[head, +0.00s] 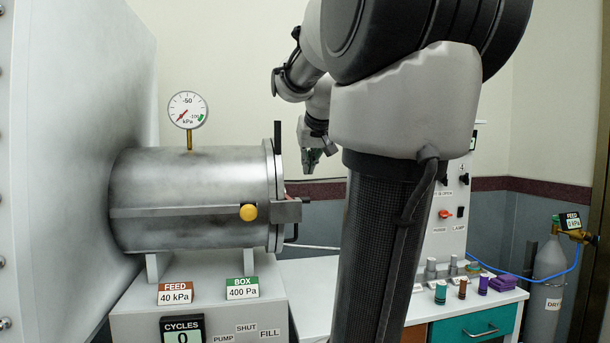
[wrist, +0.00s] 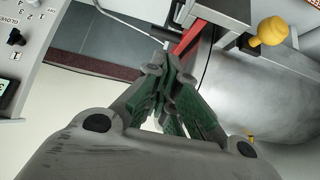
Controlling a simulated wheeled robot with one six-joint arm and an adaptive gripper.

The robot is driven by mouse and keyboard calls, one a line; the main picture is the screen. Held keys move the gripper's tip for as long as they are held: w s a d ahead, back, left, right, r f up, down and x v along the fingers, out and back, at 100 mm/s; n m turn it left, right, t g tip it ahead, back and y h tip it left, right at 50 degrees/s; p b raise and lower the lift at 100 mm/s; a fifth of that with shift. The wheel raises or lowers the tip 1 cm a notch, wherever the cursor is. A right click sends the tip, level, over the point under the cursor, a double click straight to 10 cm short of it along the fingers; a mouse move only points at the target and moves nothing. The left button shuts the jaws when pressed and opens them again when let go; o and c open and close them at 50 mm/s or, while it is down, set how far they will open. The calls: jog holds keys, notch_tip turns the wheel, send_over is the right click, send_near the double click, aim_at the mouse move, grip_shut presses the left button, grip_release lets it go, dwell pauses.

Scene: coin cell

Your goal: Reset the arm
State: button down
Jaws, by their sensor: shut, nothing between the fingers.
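My gripper (head: 312,160) is in the air to the right of the steel cylinder chamber (head: 190,190) in the head view, above the level of the white bench. In the wrist view my gripper (wrist: 172,72) has its green-padded fingers together and holds nothing. Past the fingertips there, a red bar (wrist: 190,40) and part of the chamber with its yellow knob (wrist: 272,31) show. I cannot tell whether the fingers touch the red bar. My arm hides part of the bench and control panel in the head view.
A gauge (head: 188,110) stands on the chamber. A yellow knob (head: 248,212) is on its side. A control panel (head: 445,215), several small coloured bottles and a purple cloth (head: 503,283) are on the right bench. A gas cylinder (head: 548,275) stands at far right.

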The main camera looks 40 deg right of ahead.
jog(key=shift+v, duration=0.8)
jog(key=shift+s+f, duration=0.1)
